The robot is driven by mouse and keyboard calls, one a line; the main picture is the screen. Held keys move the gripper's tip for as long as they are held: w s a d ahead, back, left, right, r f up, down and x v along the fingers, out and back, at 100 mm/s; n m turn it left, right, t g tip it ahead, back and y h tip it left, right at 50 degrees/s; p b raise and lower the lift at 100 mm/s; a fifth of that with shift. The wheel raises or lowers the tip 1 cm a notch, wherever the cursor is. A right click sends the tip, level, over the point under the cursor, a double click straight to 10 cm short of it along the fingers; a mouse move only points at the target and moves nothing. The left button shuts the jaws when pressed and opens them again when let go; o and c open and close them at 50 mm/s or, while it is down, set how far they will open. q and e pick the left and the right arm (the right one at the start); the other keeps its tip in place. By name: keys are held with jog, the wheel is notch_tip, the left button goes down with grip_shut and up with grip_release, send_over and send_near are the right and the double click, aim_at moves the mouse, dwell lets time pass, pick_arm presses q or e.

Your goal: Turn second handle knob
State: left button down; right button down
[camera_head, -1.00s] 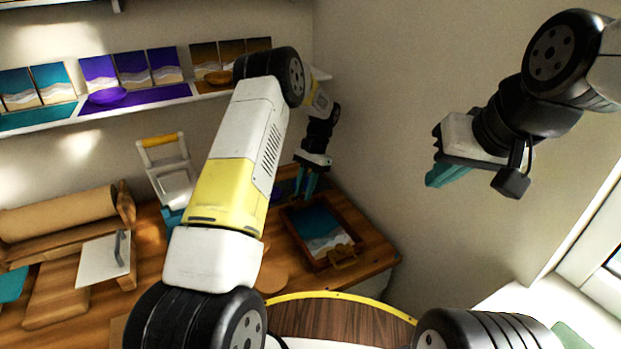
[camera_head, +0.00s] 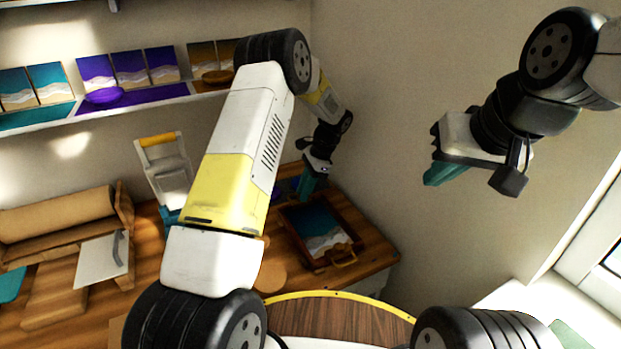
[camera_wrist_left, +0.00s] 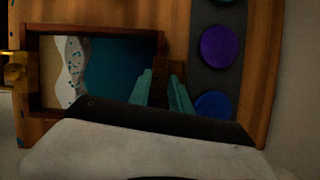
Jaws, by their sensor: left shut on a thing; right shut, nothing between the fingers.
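A wooden tray (camera_head: 357,240) with a teal, white and sand seascape panel (camera_head: 318,228) lies on the wooden table. It also shows in the left wrist view (camera_wrist_left: 95,29). My left gripper (camera_head: 309,186) points down at the tray's far end. In the left wrist view its teal fingers (camera_wrist_left: 171,88) are shut on a small brown piece (camera_wrist_left: 162,70), likely the second handle's knob, mostly hidden. My right gripper (camera_head: 440,174) is shut and empty, raised at the right.
Beyond the tray lies a dark strip with round purple (camera_wrist_left: 220,46) and blue (camera_wrist_left: 214,105) discs. A wall is close at right.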

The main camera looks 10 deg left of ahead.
dwell(0.3)
pick_arm(q)
jog(key=c, duration=1.2)
grip_release()
jog(key=shift+o, duration=0.2)
jog(key=v, duration=0.7)
jog(key=shift+d+r, duration=0.15)
jog(key=shift+r, duration=0.25)
